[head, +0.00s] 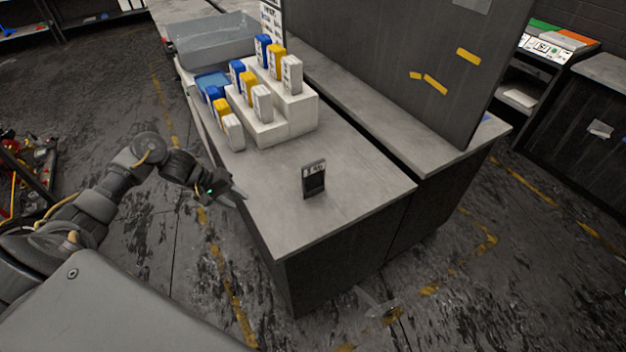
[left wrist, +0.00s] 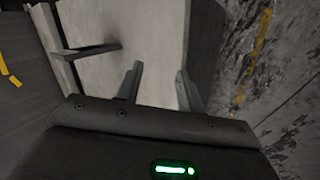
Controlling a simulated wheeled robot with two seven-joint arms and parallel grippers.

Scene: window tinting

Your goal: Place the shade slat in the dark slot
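A small upright grey holder (head: 314,180) with a dark face and pale labels along its top stands near the front of the grey counter. I cannot tell whether its dark face is an open slot or a slat. No separate shade slat can be made out for certain. My left gripper (head: 237,193) is at the counter's left edge, to the left of the holder and apart from it. In the left wrist view its two fingers (left wrist: 159,88) are spread with nothing between them. My right gripper is not in view.
The grey counter (head: 260,190) has white stepped blocks (head: 292,115) carrying several blue, yellow and white boxes. A grey bin (head: 215,42) stands behind them. A tall dark panel (head: 400,60) rises at the right. The counter around the holder is clear.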

